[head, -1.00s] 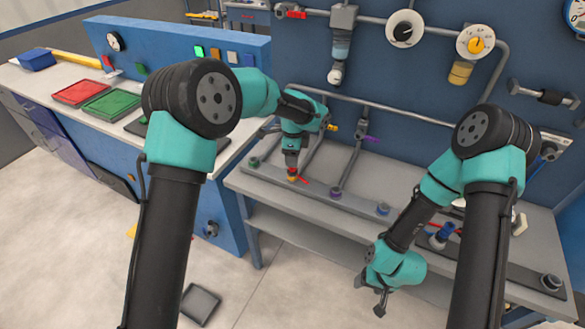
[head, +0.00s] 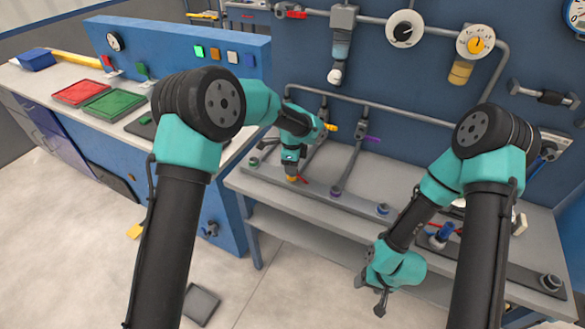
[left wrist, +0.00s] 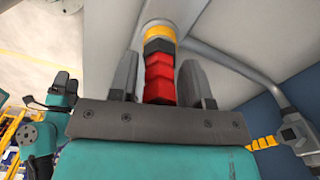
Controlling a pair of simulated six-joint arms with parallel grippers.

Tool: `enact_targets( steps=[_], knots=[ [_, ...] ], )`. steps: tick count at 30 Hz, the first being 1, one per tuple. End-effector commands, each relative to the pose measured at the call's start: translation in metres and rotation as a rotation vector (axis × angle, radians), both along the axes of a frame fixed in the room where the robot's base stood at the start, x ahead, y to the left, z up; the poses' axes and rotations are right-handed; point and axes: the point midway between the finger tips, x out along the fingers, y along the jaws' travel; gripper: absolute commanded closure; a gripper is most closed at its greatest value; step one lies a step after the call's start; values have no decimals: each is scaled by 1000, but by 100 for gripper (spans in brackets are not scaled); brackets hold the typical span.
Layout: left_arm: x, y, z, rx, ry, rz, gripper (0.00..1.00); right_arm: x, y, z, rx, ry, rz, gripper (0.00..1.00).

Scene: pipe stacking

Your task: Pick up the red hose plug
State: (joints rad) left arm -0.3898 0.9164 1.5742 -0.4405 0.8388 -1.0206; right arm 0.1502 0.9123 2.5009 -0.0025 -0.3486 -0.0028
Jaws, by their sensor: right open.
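The red hose plug (left wrist: 160,78) shows in the left wrist view between the two fingers of my left gripper (left wrist: 160,85). It sits at a dark fitting beside a yellow ring (left wrist: 160,32) on a grey pipe. Narrow gaps show between the plug and both fingers, so the gripper is open around it. In the head view my left gripper (head: 291,169) is low over the bench at the yellow-ringed fitting, and it hides most of the plug. My right gripper (head: 371,292) is open and empty in front of the bench's edge.
Grey pipes rise behind the rail (head: 320,197) to the blue wall. A purple valve handle (head: 372,139) and a yellow one (head: 331,127) are close by. A blue-topped fitting (head: 445,232) stands to the right. Red (head: 80,92) and green (head: 110,103) trays lie on the left counter.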

Motion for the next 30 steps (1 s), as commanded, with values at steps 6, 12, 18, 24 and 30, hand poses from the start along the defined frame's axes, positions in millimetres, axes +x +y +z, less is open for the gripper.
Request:
enact_targets(
  steps=[6, 12, 18, 24, 30],
  knots=[
    [0, 0, 0, 0, 0, 0, 77, 0, 0, 0, 0, 0, 0, 35],
    [0, 0, 0, 0, 0, 0, 96, 0, 0, 0, 0, 0, 0, 35],
    [0, 0, 0, 0, 0, 0, 100, 0, 0, 0, 0, 0, 0, 35],
    [0, 0, 1, 0, -1, 0, 100, 0, 0, 0, 0, 0, 0, 35],
    [0, 0, 9, 0, -2, 0, 100, 0, 0, 0, 0, 0, 0, 35]
  ],
)
